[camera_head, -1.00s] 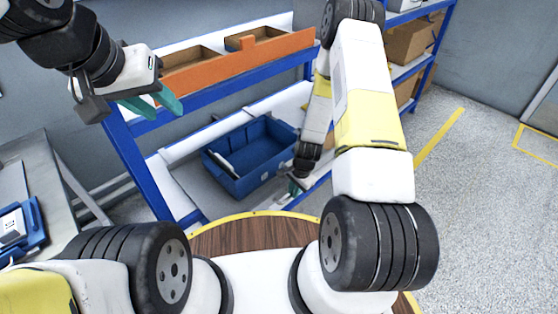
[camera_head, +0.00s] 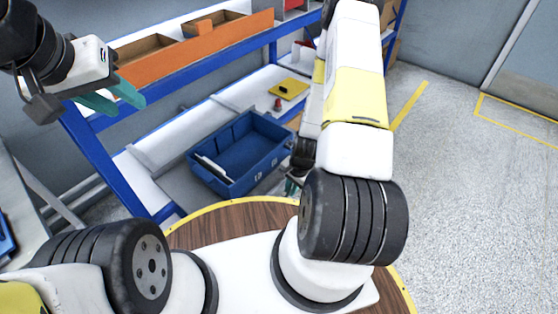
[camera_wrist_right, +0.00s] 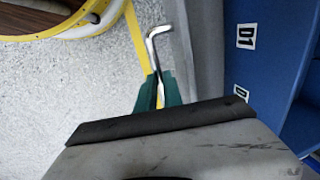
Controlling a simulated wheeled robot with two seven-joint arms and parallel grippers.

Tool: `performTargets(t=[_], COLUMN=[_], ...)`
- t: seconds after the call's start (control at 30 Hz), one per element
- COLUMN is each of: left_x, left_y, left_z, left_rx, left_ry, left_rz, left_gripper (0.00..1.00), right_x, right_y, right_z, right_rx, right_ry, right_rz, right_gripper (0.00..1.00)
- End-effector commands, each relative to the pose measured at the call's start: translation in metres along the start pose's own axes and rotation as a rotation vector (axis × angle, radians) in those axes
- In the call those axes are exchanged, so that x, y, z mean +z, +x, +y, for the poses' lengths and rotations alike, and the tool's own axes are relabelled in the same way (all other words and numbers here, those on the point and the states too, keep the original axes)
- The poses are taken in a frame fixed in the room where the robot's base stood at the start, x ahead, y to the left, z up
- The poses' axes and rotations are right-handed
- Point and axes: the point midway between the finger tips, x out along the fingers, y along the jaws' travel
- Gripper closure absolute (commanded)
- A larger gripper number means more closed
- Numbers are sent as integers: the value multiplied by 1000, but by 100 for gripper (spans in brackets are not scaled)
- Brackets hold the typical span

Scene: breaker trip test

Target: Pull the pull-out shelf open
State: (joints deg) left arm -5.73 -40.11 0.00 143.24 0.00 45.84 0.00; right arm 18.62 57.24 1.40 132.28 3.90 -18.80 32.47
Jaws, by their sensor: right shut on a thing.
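The pull-out shelf (camera_head: 178,186) is a grey board low in the blue-framed rack, and it stands partly out. A blue bin (camera_head: 234,187) sits on it. In the right wrist view, my right gripper (camera_wrist_right: 160,92) is shut on a bent metal handle (camera_wrist_right: 156,42) beside the shelf's grey edge (camera_wrist_right: 206,45). The bin with its D1 label also shows there, at right (camera_wrist_right: 256,60). In the head view, my right gripper (camera_head: 291,186) is partly hidden by my arm at the bin's right. My left gripper (camera_head: 118,98) is open and empty, in front of the orange tray.
An orange tray (camera_head: 205,46) is on the rack's upper level. A yellow plate (camera_head: 289,88) and a small red piece (camera_head: 277,104) lie on the white level behind the bin. Open speckled floor (camera_head: 460,200) is on the right.

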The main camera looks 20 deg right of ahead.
Motion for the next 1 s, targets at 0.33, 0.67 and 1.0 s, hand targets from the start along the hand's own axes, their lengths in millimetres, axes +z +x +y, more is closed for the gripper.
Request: performTargets(t=[0.33,0.67,1.0], left_x=[0,0,0], left_y=[0,0,0], left_z=[0,0,0], left_rx=[0,0,0], left_ry=[0,0,0], left_rz=[0,0,0], left_gripper=[64,64,64], right_x=[1,0,-1], right_y=[0,0,-34], right_z=[1,1,0], right_rx=[3,1,-1], right_ry=[0,0,0], right_rz=[-3,-1,3], right_gripper=[83,67,67])
